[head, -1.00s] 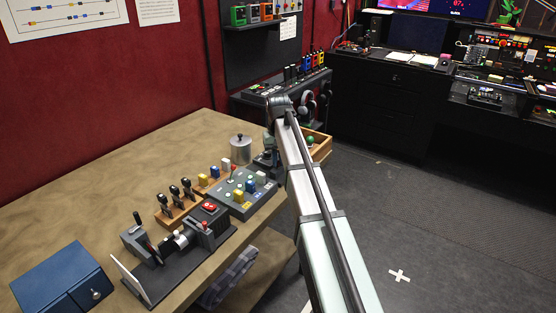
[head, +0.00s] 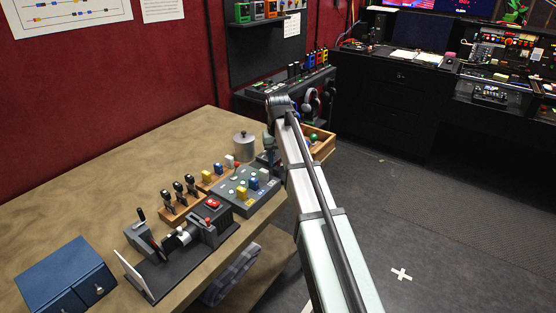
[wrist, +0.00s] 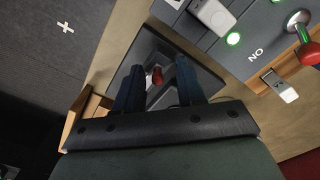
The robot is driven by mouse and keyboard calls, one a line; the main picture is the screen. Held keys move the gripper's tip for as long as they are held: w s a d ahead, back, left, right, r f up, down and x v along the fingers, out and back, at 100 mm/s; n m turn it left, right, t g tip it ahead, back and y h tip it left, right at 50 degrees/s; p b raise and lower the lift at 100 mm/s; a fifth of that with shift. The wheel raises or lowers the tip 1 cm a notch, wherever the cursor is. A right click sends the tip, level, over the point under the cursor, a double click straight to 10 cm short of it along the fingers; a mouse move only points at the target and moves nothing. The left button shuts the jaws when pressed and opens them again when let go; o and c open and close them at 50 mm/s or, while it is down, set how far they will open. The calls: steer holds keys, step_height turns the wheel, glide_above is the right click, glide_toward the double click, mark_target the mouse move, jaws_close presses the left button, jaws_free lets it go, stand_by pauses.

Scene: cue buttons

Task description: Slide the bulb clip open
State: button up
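My gripper (wrist: 158,92) points down with its two dark blue fingers apart and nothing between their tips that I can see held. Below it in the wrist view is a dark plate (wrist: 150,48) bearing a grey fixture with a red-tipped piece (wrist: 157,76), seen between the fingers. Contact cannot be told. In the head view my arm largely hides this spot. A lever device (head: 180,262) with a pale cylinder (head: 178,238) and a red-tipped knob stands at the table's front. I cannot tell for sure which fixture has the bulb clip.
A wooden tray (head: 324,153) is beyond the table edge. A metal canister (head: 245,148) and blue box (head: 60,275) stand on the table (head: 130,160).

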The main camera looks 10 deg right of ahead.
mark_target(278, 161)
step_height(278, 161, up, 14)
stand_by(0.7)
steer(key=shift+d+f, duration=0.1)
steer(key=shift+f, duration=0.05)
